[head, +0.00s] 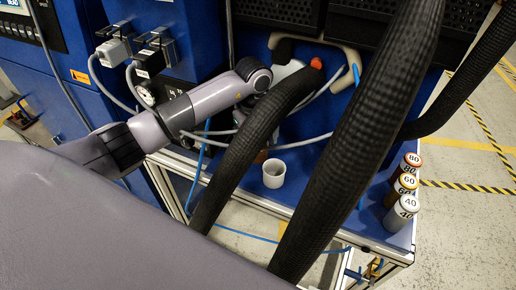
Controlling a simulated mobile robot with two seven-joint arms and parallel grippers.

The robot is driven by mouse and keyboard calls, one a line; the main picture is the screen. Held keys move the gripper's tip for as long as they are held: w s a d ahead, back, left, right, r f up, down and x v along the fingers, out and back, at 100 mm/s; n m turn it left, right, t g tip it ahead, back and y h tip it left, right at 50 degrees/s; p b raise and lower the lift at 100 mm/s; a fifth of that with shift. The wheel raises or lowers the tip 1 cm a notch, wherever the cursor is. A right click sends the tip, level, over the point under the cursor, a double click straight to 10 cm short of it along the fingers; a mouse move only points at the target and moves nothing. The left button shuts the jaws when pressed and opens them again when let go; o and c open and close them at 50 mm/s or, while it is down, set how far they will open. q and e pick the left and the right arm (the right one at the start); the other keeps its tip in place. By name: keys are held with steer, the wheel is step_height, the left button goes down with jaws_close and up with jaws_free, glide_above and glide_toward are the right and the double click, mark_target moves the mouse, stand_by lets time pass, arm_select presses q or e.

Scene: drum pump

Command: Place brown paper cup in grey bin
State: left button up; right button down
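A small light grey, open-topped round container (273,176), which may be the grey bin, stands on the blue worktop beside the black hose. A small brownish patch (262,156) shows just behind it. It may be the brown paper cup, but it is mostly hidden by the hose. My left arm comes in from the left and bends down at the wrist behind the hose. My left gripper (254,108) is largely hidden there, above the brownish patch. I cannot see its fingertips or whether it holds anything. My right gripper is not in view.
Two thick black ribbed hoses (355,140) cross in front of the worktop and block much of it. Several bottles labelled 80, 60 and 40 (402,212) stand at the right edge. Grey cables and a blue machine with connectors (115,50) lie at the back left.

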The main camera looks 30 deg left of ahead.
arm_select(q)
steer(key=shift+f, duration=0.5)
steer(key=c, duration=1.1)
steer(key=shift+r, duration=0.15)
steer(key=shift+c, duration=0.2)
